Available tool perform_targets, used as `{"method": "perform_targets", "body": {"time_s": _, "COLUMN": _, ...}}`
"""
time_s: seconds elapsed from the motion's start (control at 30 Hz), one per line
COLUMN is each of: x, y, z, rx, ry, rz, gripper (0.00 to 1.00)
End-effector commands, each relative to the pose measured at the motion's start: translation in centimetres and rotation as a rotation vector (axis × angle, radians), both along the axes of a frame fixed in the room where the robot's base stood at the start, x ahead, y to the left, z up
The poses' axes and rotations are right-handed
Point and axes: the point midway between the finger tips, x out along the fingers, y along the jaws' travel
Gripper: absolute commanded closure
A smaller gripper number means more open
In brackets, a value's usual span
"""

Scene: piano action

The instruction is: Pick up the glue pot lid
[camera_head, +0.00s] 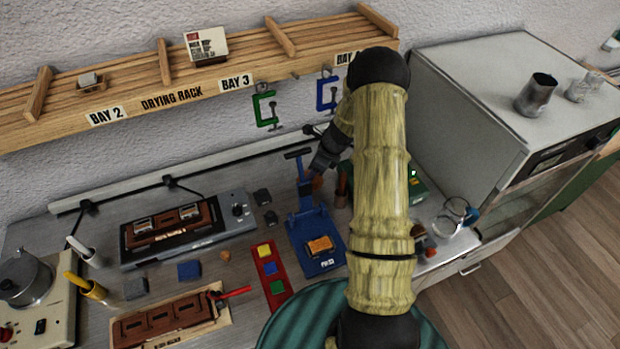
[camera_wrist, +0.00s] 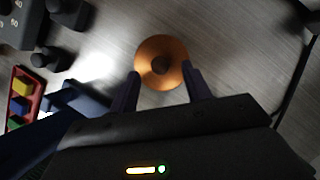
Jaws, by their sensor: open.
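A round copper-coloured lid (camera_wrist: 148,48) with a dark knob (camera_wrist: 161,65) in its middle lies on the grey bench in the wrist view. My gripper (camera_wrist: 162,73) is open, its two dark fingers on either side of the lid's lower part in the picture. I cannot tell whether the fingers touch it or how high they are above the bench. In the head view my gripper (camera_head: 325,160) is behind the blue press, and a small brown patch below it may be the lid. A grey metal pot (camera_head: 24,280) stands at the far left.
The blue press (camera_head: 305,222) stands close to my gripper, with a red strip of coloured blocks (camera_head: 268,270) left of it. Small dark pieces (camera_head: 262,197) lie nearby. Clamps (camera_head: 264,108) hang from the drying rack (camera_head: 170,98) above. Bare bench surrounds the lid's upper side in the wrist view.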

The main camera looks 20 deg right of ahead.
Motion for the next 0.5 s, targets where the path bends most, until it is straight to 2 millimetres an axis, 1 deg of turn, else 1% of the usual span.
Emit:
{"method": "perform_targets", "body": {"time_s": 0.1, "x": 0.4, "y": 0.5, "z": -1.3, "rx": 0.003, "ry": 0.002, "rz": -0.001, "gripper": 0.52}}
{"method": "perform_targets", "body": {"time_s": 0.2, "x": 0.6, "y": 0.7, "z": -2.0, "rx": 0.002, "ry": 0.000, "rz": -0.001, "gripper": 0.52}}
{"method": "perform_targets", "body": {"time_s": 0.5, "x": 0.7, "y": 0.7, "z": -2.4, "rx": 0.000, "ry": -0.001, "rz": -0.001, "gripper": 0.52}}
